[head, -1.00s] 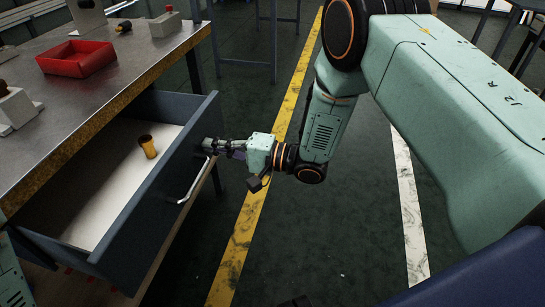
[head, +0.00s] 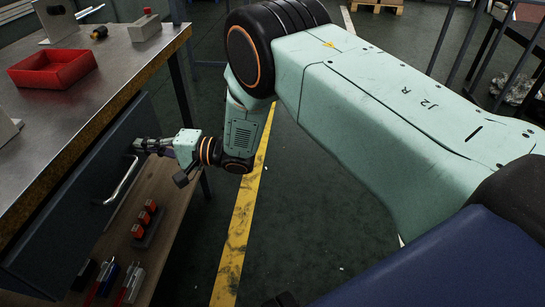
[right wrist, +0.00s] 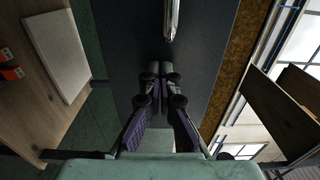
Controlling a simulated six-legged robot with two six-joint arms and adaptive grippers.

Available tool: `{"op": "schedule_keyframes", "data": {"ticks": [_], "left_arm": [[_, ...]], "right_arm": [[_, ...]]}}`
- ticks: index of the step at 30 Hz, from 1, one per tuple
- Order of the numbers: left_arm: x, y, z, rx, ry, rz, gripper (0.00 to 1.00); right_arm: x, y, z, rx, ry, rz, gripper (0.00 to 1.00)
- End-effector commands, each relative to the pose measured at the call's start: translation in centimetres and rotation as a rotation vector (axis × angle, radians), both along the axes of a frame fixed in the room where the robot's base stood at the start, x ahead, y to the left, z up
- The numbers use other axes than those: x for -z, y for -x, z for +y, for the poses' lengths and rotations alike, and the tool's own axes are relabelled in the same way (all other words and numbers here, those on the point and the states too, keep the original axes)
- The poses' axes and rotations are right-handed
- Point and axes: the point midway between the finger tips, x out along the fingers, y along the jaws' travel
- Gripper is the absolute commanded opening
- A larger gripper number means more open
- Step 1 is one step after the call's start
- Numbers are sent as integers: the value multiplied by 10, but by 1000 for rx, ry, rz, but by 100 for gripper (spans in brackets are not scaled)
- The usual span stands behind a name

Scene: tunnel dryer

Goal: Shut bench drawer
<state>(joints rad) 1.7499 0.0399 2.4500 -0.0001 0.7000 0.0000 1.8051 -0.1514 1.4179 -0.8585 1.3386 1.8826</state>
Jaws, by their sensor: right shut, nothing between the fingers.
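The bench drawer (head: 72,200) has a dark blue-grey front, just under the bench top's edge, and its inside is hidden. Its curved metal handle (head: 124,180) sticks out from the front. My right gripper (head: 139,146) is shut and empty, with its fingertips at the drawer front, beside the far end of the handle. In the right wrist view the shut fingertips (right wrist: 160,75) point at the dark drawer front (right wrist: 205,60), with the handle (right wrist: 171,18) above them. Whether they touch the front cannot be told. My left gripper is not in view.
The bench top (head: 95,88) carries a red tray (head: 52,70) and several small devices. A wooden lower shelf (head: 165,208) holds a rack of red items (head: 147,220) and some tools. A yellow floor line (head: 243,215) runs beside the bench, with clear floor around it.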

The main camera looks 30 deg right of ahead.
Motion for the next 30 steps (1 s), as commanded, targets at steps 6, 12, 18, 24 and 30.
{"op": "schedule_keyframes", "data": {"ticks": [6,12,18,24,30], "left_arm": [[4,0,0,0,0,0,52],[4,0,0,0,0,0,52],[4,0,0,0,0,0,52],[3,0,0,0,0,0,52],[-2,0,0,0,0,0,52]], "right_arm": [[0,-9,14,-1,1,-1,0],[-1,-12,18,0,-1,-2,0],[-2,-13,19,0,-1,-4,0],[-3,-14,20,0,-1,-7,0],[-4,-11,18,0,-2,-6,0]]}}
